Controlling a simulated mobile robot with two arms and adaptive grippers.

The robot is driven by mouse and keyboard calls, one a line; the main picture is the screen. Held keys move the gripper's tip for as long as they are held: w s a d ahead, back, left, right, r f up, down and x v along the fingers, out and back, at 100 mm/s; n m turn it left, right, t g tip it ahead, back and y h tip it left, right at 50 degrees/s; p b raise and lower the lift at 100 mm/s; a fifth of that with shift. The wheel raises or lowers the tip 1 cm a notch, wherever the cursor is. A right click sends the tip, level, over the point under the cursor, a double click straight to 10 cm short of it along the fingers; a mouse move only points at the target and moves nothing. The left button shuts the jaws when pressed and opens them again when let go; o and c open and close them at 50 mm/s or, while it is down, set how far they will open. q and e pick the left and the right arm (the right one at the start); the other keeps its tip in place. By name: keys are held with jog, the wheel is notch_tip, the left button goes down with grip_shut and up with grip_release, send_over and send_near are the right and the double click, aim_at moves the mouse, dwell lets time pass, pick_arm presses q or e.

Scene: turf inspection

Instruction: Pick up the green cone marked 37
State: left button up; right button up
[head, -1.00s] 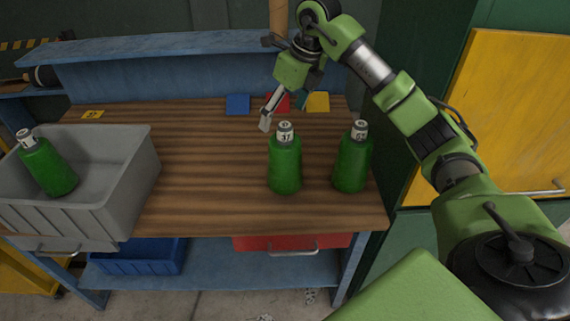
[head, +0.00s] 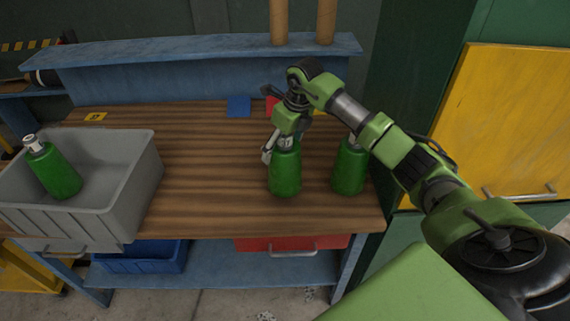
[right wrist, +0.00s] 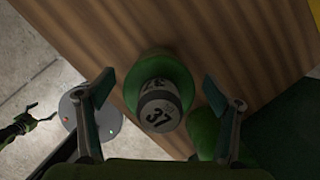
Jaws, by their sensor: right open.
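The green cone marked 37 (head: 285,174) is bottle-shaped with a pale labelled neck, upright near the front of the wooden bench. In the right wrist view the cone (right wrist: 156,73) shows its 37 label from above. My right gripper (head: 281,150) is open at the cone's top.
A second green cone (head: 348,170) stands close on the right. A grey bin (head: 118,205) at the left holds another green cone (head: 54,172). Coloured squares lie at the back, including a blue one (head: 238,106). Bench space between bin and cones is clear.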

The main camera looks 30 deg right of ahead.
jog(key=shift+w+f, duration=0.2)
jog(key=shift+f, duration=0.5)
jog(key=c, duration=2.2)
jog(key=shift+r, duration=0.1)
jog(key=shift+w+r, duration=0.1)
